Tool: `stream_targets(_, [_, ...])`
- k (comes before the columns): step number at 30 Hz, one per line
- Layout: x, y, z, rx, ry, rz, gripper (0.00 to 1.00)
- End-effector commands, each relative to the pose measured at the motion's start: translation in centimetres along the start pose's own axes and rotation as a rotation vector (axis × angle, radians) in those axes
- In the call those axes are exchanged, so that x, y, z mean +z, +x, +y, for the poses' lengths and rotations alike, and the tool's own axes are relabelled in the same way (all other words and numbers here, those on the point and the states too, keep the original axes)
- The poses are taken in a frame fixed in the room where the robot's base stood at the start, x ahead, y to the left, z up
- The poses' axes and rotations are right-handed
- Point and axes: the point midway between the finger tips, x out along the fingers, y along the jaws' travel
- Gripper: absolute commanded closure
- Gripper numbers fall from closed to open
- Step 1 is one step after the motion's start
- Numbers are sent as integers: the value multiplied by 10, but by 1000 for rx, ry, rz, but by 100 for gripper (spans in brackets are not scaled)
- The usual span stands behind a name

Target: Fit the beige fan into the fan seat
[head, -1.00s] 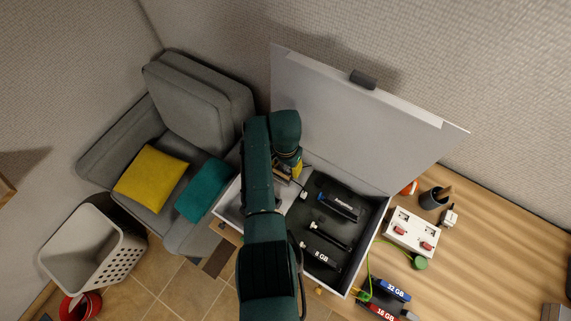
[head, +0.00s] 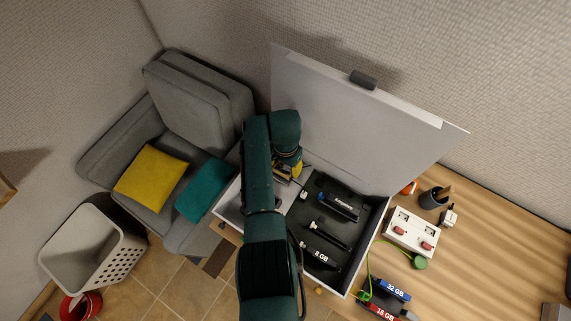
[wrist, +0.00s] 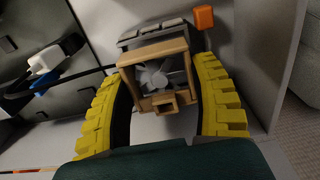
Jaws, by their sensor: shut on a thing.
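The beige fan (wrist: 155,76) is a square frame with a grey bladed rotor, seen in the wrist view between the yellow ribbed fingers of my gripper (wrist: 165,105). My gripper is shut on the fan's sides. A dark grey block (wrist: 155,32) sits directly behind the fan, against the pale case wall; it may be the fan seat. I cannot tell whether the fan touches it. In the head view my arm covers most of the fan, and my gripper (head: 287,168) is inside the left part of the open white case (head: 232,203).
The case lid (head: 335,120) stands raised behind my gripper. An orange block (wrist: 204,17) is just right of the fan. Black modules and a cable with a white plug (wrist: 43,61) lie left. A white switch box (head: 411,231) stands on the wooden desk at right.

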Motion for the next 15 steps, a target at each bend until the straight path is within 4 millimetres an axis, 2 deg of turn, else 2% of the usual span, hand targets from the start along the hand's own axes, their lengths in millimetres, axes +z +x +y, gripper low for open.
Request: stream_targets(15, [0,7,0,0,0,0,75])
